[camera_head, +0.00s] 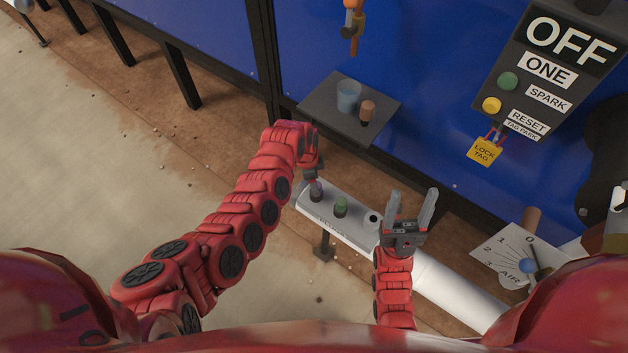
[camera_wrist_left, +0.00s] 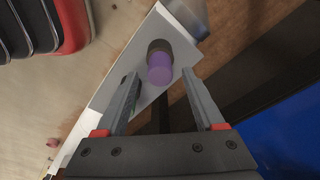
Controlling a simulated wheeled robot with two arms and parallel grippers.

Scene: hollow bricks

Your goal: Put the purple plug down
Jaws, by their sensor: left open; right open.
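The purple plug (camera_wrist_left: 160,68) stands upright on the pale rail near its left end, between and just beyond the fingertips of my left gripper (camera_wrist_left: 158,85) in the left wrist view. The left fingers are open and apart from it. In the head view the plug (camera_head: 317,193) shows just below my left gripper (camera_head: 314,174), partly hidden by it. My right gripper (camera_head: 411,209) is open, empty and points up over the rail, right of a dark hole.
A green plug (camera_head: 341,207) stands on the rail (camera_head: 359,232) beside the purple one. A grey shelf (camera_head: 330,108) behind holds a blue cup (camera_head: 348,96) and a brown-topped plug (camera_head: 367,111). A dial plate (camera_head: 505,262) is at right. Blue panels close off the back.

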